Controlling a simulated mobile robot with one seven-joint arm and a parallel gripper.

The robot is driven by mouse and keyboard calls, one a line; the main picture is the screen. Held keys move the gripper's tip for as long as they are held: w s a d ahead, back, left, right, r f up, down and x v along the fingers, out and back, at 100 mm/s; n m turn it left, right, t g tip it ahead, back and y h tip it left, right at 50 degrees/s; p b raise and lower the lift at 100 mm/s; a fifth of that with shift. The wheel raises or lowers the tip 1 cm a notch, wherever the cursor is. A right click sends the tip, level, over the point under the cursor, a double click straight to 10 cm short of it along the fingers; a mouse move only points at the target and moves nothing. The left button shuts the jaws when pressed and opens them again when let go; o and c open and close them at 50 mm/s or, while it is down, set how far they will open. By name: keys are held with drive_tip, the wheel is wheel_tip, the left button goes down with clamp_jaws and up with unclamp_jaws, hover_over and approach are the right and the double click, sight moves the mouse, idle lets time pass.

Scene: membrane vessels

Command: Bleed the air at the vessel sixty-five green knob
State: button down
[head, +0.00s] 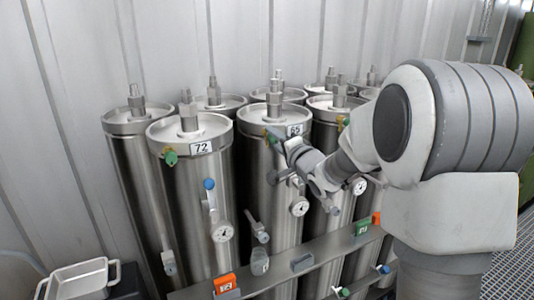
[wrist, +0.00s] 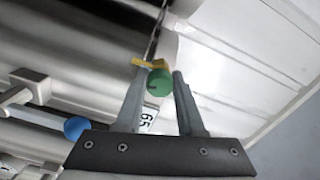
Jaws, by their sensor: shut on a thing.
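Vessel 65 (head: 272,190) is a steel cylinder with a flat lid and a "65" label (head: 295,130) near its top; the label also shows in the wrist view (wrist: 147,119). Its green knob (wrist: 159,82) sits on a yellow-brass fitting (wrist: 150,63) near the rim. My gripper (wrist: 160,76) has one finger on each side of the green knob and is shut on it. In the head view my gripper (head: 274,143) reaches the upper front of vessel 65 from the right and mostly hides the knob.
Vessel 72 (head: 195,220) stands just left, with its own green knob (head: 170,158) and a blue knob (head: 209,184). Gauges and valve handles jut from the vessel fronts. A grey rail (head: 325,251) with coloured tags runs in front. A metal tray (head: 78,278) lies lower left.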

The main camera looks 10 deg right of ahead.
drive_tip(key=shift+n, duration=0.4)
drive_tip(key=shift+f+n+b, duration=0.25)
drive_tip(key=shift+n+b, duration=0.45)
drive_tip(key=shift+b, duration=0.25)
drive_tip(key=n+b, duration=0.1)
drive_tip(key=n, duration=0.1)
drive_tip(key=shift+r+n, duration=0.15)
drive_tip(key=shift+n, duration=0.15)
drive_tip(key=shift+n+b, duration=0.8)
drive_tip(key=shift+b, duration=0.3)
drive_tip(key=shift+n+b, duration=0.6)
drive_tip(key=shift+n, duration=0.5)
drive_tip(key=shift+r, duration=0.1)
